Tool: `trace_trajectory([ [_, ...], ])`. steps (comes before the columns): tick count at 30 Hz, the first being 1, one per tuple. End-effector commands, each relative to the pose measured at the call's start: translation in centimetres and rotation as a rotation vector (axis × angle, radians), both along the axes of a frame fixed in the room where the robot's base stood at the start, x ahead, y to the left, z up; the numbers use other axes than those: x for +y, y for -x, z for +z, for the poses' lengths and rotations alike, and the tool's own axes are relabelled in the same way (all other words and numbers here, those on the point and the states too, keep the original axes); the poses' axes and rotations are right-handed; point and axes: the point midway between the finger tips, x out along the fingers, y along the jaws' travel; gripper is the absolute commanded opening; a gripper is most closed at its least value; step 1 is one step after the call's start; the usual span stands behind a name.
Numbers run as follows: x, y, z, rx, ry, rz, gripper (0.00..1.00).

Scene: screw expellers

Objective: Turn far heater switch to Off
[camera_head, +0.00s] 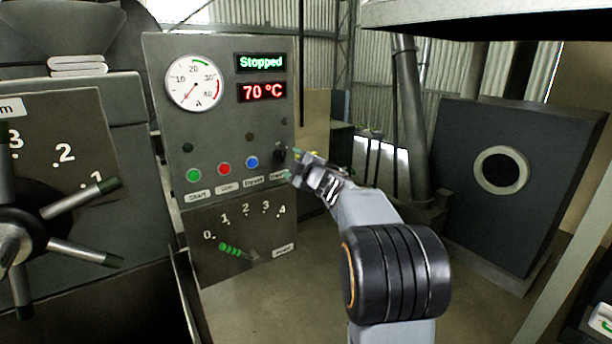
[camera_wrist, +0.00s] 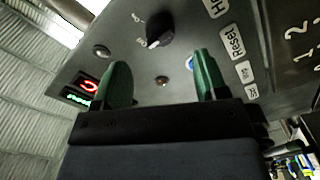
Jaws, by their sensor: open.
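The heater switch is a black rotary knob (camera_head: 279,156) at the right end of the button row on the grey control panel (camera_head: 222,120). In the wrist view the knob (camera_wrist: 163,28) stands beyond my fingertips, with small white markings on its left. My gripper (camera_head: 294,165) is close to the panel's right edge by the knob. Its green fingers (camera_wrist: 163,75) are open and empty, apart from the knob.
The panel has a dial gauge (camera_head: 194,83), a "Stopped" display (camera_head: 261,62), a "70 °C" display (camera_head: 262,92), and green, red and blue buttons. A green-handled lever (camera_head: 236,250) sits below. A spoked handwheel (camera_head: 30,235) is at left. Open floor lies right of the panel.

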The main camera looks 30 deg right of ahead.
Motion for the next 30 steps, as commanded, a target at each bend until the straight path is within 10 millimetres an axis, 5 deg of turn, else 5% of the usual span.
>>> trace_trajectory([
  [12,-0.7,6.2,0.0,0.0,0.0,-0.001,0.66],
  [30,-0.8,7.0,0.0,0.0,-0.001,0.0,0.66],
])
